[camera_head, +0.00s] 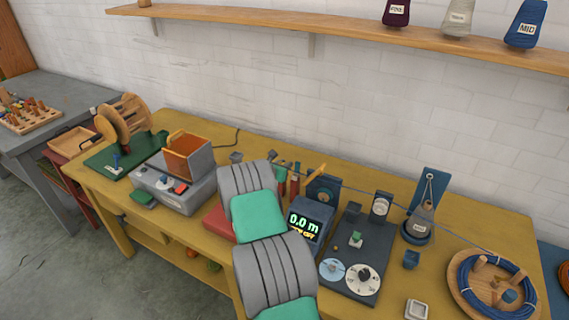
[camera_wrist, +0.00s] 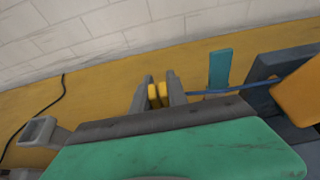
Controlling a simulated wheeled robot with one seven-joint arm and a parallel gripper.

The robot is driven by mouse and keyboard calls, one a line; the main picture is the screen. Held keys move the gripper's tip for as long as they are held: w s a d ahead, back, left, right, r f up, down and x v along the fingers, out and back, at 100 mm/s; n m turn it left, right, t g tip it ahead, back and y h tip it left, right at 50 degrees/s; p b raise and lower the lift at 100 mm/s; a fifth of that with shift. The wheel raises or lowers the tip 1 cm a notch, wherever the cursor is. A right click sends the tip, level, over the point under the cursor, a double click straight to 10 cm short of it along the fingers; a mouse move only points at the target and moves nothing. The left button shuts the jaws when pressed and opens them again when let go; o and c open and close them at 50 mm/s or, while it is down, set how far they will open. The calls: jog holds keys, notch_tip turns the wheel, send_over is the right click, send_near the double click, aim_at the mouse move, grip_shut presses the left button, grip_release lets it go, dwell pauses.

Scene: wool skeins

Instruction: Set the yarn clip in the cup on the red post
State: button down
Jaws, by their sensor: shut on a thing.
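My gripper (camera_wrist: 160,95) shows in the wrist view with its two dark fingers closed on a small yellow piece, which I take to be the yarn clip (camera_wrist: 158,95). It is above the yellow bench, near the wall side. A small dark grey cup-like piece (camera_head: 236,157) shows beside my arm in the head view. I cannot make out a red post under either.
Blue yarn (camera_wrist: 215,91) ends by the gripper at the right. A teal upright (camera_wrist: 220,68) and an orange part (camera_wrist: 298,92) stand right of it. A meter (camera_head: 310,220) reads 0.0 m. A grey machine (camera_head: 172,190) stands left. A black cord (camera_wrist: 40,110) lies on the bench.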

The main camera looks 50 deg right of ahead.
jog(key=shift+f, duration=0.2)
jog(key=c, duration=1.2)
grip_release()
